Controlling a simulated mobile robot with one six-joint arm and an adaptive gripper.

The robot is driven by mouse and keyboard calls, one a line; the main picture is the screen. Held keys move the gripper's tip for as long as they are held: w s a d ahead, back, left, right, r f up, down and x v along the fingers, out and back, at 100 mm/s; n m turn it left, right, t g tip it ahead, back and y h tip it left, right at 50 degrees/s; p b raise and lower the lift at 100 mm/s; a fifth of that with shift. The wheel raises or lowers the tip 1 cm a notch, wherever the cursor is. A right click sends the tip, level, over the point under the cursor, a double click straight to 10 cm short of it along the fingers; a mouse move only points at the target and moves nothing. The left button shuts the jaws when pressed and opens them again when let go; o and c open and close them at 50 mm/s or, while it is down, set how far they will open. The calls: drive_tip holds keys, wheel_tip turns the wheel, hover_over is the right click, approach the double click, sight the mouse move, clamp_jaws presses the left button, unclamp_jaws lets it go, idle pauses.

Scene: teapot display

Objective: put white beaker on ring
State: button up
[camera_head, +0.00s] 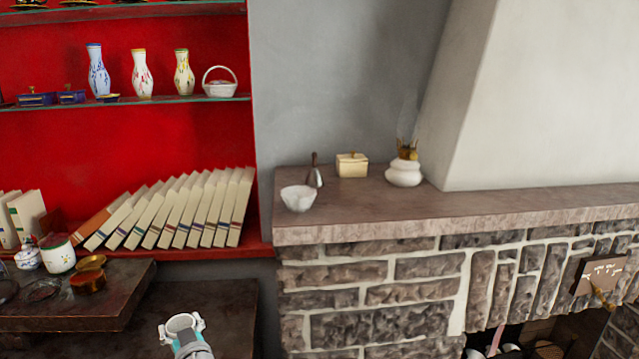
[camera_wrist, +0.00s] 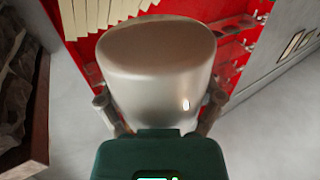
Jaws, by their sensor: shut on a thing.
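My gripper (camera_head: 183,326) is at the bottom of the head view, in front of the dark wooden furniture. It is shut on a plain pale, shiny cup that looks like the white beaker (camera_wrist: 160,90). In the wrist view the beaker fills the space between the two fingers, with its brownish round end facing up in the picture. In the head view its pale rim shows between the fingers, apart from any surface. A thin dark ring-like outline (camera_head: 42,290) lies on the dark table (camera_head: 125,290) at the left, which may be the ring.
A white cup with a green rim (camera_head: 60,254), a lidded pot (camera_head: 28,257) and a brown-gold box (camera_head: 88,275) stand near the ring. Leaning books (camera_head: 175,212) fill the red shelf behind. A stone mantel (camera_head: 450,205) holding a white bowl (camera_head: 298,198) is at right.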

wheel_tip(320, 180, up, 12)
drive_tip(key=p, duration=1.1)
drive_tip(key=shift+f, duration=0.1)
idle(0.6)
wheel_tip(320, 180, down, 22)
drive_tip(key=b, duration=2.2)
drive_tip(key=w+a+f+b, duration=0.2)
drive_tip(key=w, duration=0.1)
drive_tip(key=w+a+f+b, duration=0.6)
drive_tip(key=shift+w+f, duration=0.15)
drive_tip(key=shift+w, duration=0.1)
drive_tip(key=shift+w+a+f+b, duration=0.25)
drive_tip(key=shift+a+f+b, duration=0.05)
drive_tip(key=shift+b, duration=0.25)
drive_tip(key=shift+f, duration=0.1)
